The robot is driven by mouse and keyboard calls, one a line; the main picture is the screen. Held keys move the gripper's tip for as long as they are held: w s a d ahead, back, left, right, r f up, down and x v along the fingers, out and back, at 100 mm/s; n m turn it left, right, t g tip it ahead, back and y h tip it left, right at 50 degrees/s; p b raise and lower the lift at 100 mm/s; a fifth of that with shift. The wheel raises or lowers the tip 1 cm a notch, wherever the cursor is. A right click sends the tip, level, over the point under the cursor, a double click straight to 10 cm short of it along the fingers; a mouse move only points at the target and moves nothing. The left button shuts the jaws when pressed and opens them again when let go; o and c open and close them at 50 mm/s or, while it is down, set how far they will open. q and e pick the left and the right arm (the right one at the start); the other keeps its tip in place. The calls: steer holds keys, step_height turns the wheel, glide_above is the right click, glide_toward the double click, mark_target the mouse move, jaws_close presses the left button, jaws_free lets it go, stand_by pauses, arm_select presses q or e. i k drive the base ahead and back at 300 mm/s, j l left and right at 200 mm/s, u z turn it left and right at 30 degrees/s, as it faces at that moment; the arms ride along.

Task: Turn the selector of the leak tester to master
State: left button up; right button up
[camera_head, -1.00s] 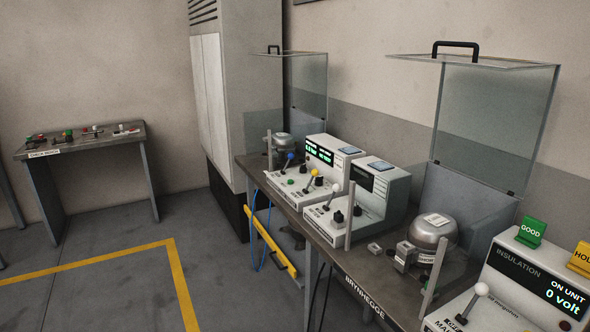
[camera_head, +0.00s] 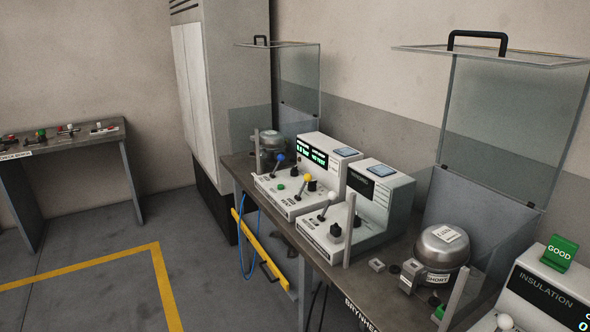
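Several test units stand along the bench, and their small labels are too fine to read, so I cannot tell which is the leak tester. A white unit (camera_head: 328,161) with a lit green display has a blue-knobbed lever (camera_head: 278,158) and a yellow-knobbed lever (camera_head: 307,178) on its sloped panel. Beside it, nearer, a white unit (camera_head: 395,200) with a dark display has a white-knobbed lever (camera_head: 332,197) and a black knob (camera_head: 336,229). Neither of my grippers is in view.
The bench (camera_head: 350,285) also holds a steel compressor (camera_head: 443,246) under a raised clear cover (camera_head: 505,130). An insulation tester (camera_head: 550,295) with a green GOOD flag (camera_head: 559,253) is cut off at right. A side table (camera_head: 75,137) stands left. The floor (camera_head: 85,285) between is open.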

mark_target(294, 171)
steer(key=i+j+z, duration=0.3)
steer(key=i+j, duration=0.2)
steer(key=i+j+z, duration=0.3)
steer(key=i+j, duration=0.35)
steer(key=i+j+z, duration=0.3)
steer(key=i+j, duration=0.2)
steer(key=j, duration=0.25)
